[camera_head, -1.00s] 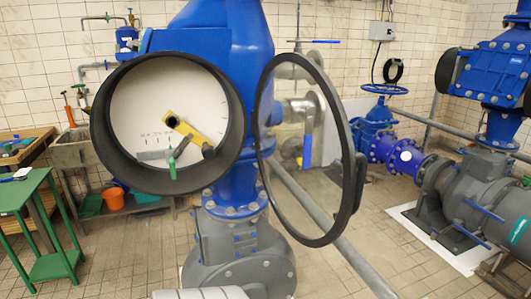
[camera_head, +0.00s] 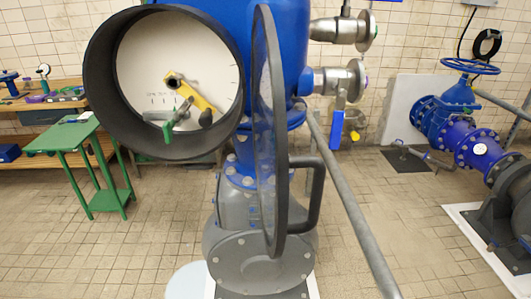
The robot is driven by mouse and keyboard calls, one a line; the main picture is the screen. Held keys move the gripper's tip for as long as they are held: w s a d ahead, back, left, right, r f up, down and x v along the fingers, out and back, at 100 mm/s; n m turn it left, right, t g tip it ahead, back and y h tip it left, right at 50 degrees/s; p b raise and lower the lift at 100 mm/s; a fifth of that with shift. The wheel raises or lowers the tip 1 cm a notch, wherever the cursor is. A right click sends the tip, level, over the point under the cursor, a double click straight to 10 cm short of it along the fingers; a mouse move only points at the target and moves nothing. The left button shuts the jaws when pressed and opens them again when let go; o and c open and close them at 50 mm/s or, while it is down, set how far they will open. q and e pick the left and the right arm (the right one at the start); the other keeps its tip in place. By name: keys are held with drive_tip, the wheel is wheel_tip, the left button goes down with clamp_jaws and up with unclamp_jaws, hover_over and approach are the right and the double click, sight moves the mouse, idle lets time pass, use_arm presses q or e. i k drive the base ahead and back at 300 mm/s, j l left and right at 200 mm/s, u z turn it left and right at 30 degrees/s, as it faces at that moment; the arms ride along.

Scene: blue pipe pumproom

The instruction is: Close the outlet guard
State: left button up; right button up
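The outlet guard (camera_head: 279,150) is a round clear cover in a black rim, with a dark bar handle (camera_head: 318,200) on its right side. It stands open, seen almost edge-on, at the right of the round black gauge housing (camera_head: 97,105). The housing's front is uncovered. Inside are a white dial face (camera_head: 205,55), a yellow lever (camera_head: 196,95) and a green-tipped pointer (camera_head: 170,130). The guard hides part of the blue pipe and grey pump body behind it. Neither of my grippers shows in this view.
The blue pipe (camera_head: 290,50) stands behind the housing on a grey pump body (camera_head: 265,265). A grey rail (camera_head: 350,210) slants across the floor side to the right. A green table (camera_head: 85,165) is at left. Open tiled floor (camera_head: 70,260) lies at front left.

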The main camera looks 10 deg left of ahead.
sight(274, 223)
drive_tip(key=i+l+u, duration=0.15)
drive_tip(key=l+u, duration=0.3)
drive_tip(key=i+l+u, duration=0.1)
drive_tip(key=l+u, duration=0.15)
drive_tip(key=u, duration=0.2)
drive_tip(key=k+l+z, duration=0.2)
drive_tip(key=l, duration=0.3)
drive_tip(key=l+z, duration=0.2)
drive_tip(key=l, duration=0.3)
